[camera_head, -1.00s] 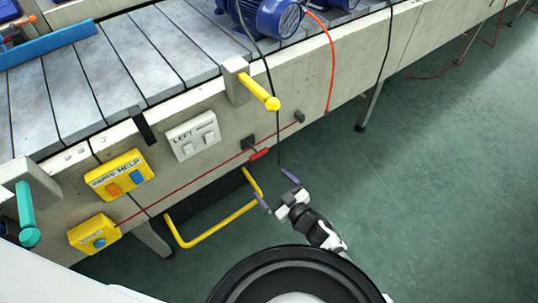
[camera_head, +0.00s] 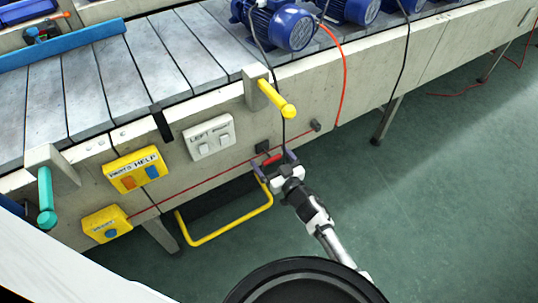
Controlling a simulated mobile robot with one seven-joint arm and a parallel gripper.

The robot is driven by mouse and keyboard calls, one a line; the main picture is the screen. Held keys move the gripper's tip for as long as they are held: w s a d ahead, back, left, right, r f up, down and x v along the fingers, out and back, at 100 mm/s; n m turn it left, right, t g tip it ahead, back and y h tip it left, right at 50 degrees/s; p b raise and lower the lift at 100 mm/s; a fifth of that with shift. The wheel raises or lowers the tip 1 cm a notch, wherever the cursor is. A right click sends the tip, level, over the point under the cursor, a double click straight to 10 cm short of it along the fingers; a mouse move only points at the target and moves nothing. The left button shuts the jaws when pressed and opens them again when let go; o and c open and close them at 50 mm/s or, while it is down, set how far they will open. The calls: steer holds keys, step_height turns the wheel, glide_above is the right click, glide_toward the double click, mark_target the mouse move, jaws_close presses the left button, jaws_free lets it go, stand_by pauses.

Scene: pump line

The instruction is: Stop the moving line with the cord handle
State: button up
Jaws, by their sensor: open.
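The red cord handle (camera_head: 271,160) hangs at the front side of the line, below a small black bracket. A thin red cord (camera_head: 190,189) runs along the side panel, from a yellow box at the lower left towards this bracket. My gripper (camera_head: 277,158) is open, with its fingertips on either side of the red handle in the picture. I cannot tell whether a finger touches the handle. The line's slatted belt (camera_head: 140,75) carries blue motors (camera_head: 279,23) at the top.
A yellow peg handle (camera_head: 277,98) and a teal one (camera_head: 46,197) stick out from the side. A yellow "PARTS HELP" box (camera_head: 137,169), a yellow button box (camera_head: 107,224) and a "LEFT" switch plate (camera_head: 209,136) are mounted there. A yellow rail (camera_head: 230,226) is below.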

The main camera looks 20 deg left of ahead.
steer(key=shift+x, duration=0.9)
steer(key=shift+c, duration=0.5)
steer(key=c, duration=1.3)
steer(key=shift+p+v, duration=0.65)
steer(key=shift+v, duration=0.65)
steer(key=shift+s+d, duration=0.15)
steer(key=shift+d, duration=0.1)
steer(key=o, duration=1.4)
steer(key=v, duration=1.3)
steer(key=shift+s+d, duration=0.2)
steer(key=shift+d, duration=0.05)
steer(key=shift+d, duration=0.1)
